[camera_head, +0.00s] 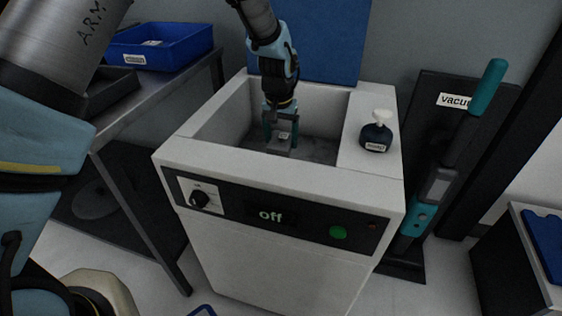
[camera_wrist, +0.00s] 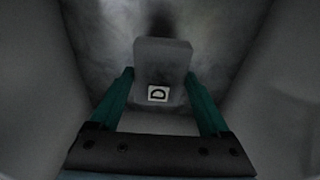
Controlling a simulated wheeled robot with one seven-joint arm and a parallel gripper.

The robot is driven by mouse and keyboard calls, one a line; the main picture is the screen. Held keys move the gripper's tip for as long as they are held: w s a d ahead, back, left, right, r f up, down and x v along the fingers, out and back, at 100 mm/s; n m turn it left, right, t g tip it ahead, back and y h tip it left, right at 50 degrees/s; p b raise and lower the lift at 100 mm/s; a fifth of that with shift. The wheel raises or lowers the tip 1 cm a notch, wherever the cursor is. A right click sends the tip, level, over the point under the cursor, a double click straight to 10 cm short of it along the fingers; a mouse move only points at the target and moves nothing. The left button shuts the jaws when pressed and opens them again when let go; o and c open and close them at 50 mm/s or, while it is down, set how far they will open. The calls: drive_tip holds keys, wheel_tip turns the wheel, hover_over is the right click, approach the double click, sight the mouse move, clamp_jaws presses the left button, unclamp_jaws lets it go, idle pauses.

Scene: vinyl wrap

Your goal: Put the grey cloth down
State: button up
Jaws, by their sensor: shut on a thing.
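My gripper (camera_head: 283,132) reaches down into the open basin of a white cabinet. Its two teal fingers are shut on a grey block-like piece with a white label, which I take to be the grey cloth (camera_head: 285,148). In the wrist view the grey cloth (camera_wrist: 162,62) sits between the fingers of my gripper (camera_wrist: 160,88), its label marked "D". The basin floor (camera_wrist: 100,55) lies beyond it; I cannot tell whether the cloth touches it.
The cabinet (camera_head: 280,185) has a dial, a display reading "off" and a green button. A dark bottle with a white top (camera_head: 376,132) stands on its right ledge. A blue tray (camera_head: 160,47) is on the left table. A teal-handled vacuum (camera_head: 440,170) stands at right.

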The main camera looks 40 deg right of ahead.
sight(280, 144)
drive_tip(key=shift+f, duration=3.15)
drive_tip(key=shift+f, duration=0.1)
drive_tip(key=shift+f, duration=0.1)
drive_tip(key=o, duration=1.2)
drive_tip(key=shift+c, duration=0.2)
drive_tip(key=r, duration=0.8)
drive_tip(key=s+a+r, duration=0.1)
drive_tip(key=r, duration=0.3)
drive_tip(key=shift+a+r, duration=0.1)
drive_tip(key=shift+r, duration=0.1)
drive_tip(key=shift+w, duration=0.1)
